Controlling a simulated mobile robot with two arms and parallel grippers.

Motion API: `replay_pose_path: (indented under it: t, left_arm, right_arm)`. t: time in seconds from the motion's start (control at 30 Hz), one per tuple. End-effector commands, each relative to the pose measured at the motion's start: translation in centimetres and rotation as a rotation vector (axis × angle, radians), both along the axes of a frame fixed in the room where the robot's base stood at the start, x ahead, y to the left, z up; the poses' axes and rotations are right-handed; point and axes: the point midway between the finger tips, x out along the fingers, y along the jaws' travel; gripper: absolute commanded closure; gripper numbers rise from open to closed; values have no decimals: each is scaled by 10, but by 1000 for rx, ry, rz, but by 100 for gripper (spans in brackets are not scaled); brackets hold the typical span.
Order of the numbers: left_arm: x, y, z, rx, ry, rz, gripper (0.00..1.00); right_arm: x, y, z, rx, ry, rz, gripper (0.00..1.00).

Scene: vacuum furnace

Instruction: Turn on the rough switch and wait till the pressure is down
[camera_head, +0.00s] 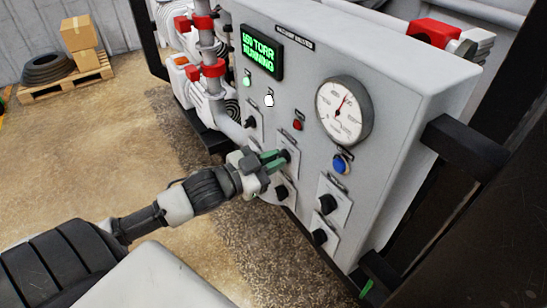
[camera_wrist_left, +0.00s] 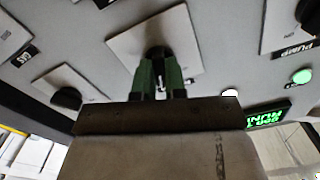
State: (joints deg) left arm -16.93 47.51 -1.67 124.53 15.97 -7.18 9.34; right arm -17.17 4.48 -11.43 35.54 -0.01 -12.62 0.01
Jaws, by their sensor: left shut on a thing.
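The grey control panel (camera_head: 310,50) fills the middle of the head view. My left gripper (camera_head: 275,160) has its green fingers shut around a black knob (camera_head: 286,155) in the panel's middle row. In the left wrist view the fingers (camera_wrist_left: 166,78) close on this knob (camera_wrist_left: 158,54), on a white square plate; its label is hidden, so I cannot tell if it is the rough switch. The green-lettered display (camera_head: 262,53) reads TORR and RUNNING, with a first figure I cannot read surely. A round white gauge (camera_head: 344,110) has a red needle pointing up and slightly right.
Other black knobs sit nearby, such as one at the lower right (camera_head: 327,204). A green piece (camera_head: 366,287) at the bottom may be my right gripper.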

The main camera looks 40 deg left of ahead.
Motion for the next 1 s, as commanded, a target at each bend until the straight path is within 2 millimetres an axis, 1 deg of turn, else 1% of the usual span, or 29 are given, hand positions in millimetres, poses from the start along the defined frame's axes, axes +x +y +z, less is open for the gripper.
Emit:
replay_pose_path:
  t: [0.13, 0.33, 0.6, 0.93, 0.97, 1.0]
  left_arm:
    - [0, 0, 1, 82, -35, 0, 100]
    - [0, 0, 1, 155, -66, -1, 100]
    - [0, -1, 0, 191, -81, -1, 100]
    - [0, -1, 0, 194, -82, -1, 100]
    - [0, 0, 0, 194, -82, -1, 87]
    - [0, 0, 0, 195, -83, -1, 81]
  right_arm:
    - [0, 0, 3, 0, 0, 0, 57]
    - [0, -1, 4, -1, 1, 0, 57]
    - [0, -2, 5, -3, 0, 1, 57]
    - [-1, -2, 5, -2, 1, 1, 57]
    - [-1, -2, 5, -2, 1, 1, 57]
    - [-1, -2, 5, -2, 1, 1, 57]
